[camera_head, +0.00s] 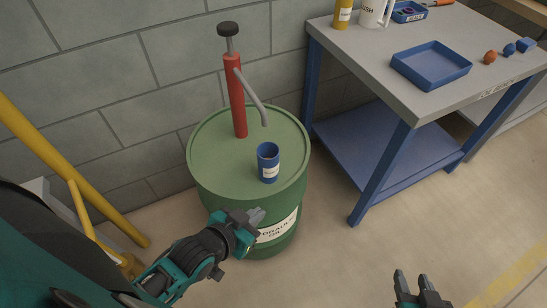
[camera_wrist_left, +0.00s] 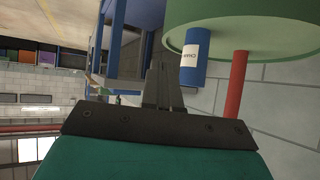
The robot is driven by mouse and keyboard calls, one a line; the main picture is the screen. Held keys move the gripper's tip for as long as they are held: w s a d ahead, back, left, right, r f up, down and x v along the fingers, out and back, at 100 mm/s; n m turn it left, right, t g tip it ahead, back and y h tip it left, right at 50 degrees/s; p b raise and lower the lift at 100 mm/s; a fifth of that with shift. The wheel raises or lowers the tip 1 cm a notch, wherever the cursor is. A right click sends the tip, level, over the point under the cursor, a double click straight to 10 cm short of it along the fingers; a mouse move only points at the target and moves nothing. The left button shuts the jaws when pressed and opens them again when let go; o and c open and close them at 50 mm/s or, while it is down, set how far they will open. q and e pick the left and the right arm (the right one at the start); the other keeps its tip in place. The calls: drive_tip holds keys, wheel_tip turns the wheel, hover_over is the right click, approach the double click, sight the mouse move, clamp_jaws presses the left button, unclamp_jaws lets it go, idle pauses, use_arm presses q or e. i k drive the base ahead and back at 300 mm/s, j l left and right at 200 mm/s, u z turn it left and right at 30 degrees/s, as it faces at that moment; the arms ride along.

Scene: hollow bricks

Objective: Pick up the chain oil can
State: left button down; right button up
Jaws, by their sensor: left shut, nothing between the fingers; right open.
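The chain oil can is a small blue cylinder (camera_head: 268,164) with a white label, standing upright on the green drum's lid under the pump spout. The label text is too small to read surely. My left gripper (camera_head: 258,215) is shut and empty, in front of the drum near its label and apart from the can. Its fingers (camera_wrist_left: 161,75) show in the wrist view with the can just to their right. My right gripper (camera_head: 419,284) is open and empty over the floor, far from the can.
The green drum (camera_head: 215,165) carries a red hand pump (camera_head: 236,95) with a grey spout beside the can. A workbench (camera_head: 355,55) at right holds a blue tray (camera_head: 432,66) and several small items. A yellow rail (camera_head: 60,165) stands at left. A block wall is behind.

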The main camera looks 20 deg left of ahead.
sight(268, 152)
drive_tip(key=i+l+u, duration=0.2)
drive_tip(key=l, duration=0.2)
drive_tip(key=l+u, duration=0.25)
drive_tip(key=i+l+u, duration=0.2)
drive_tip(key=l, duration=0.35)
drive_tip(key=k+j, duration=0.05)
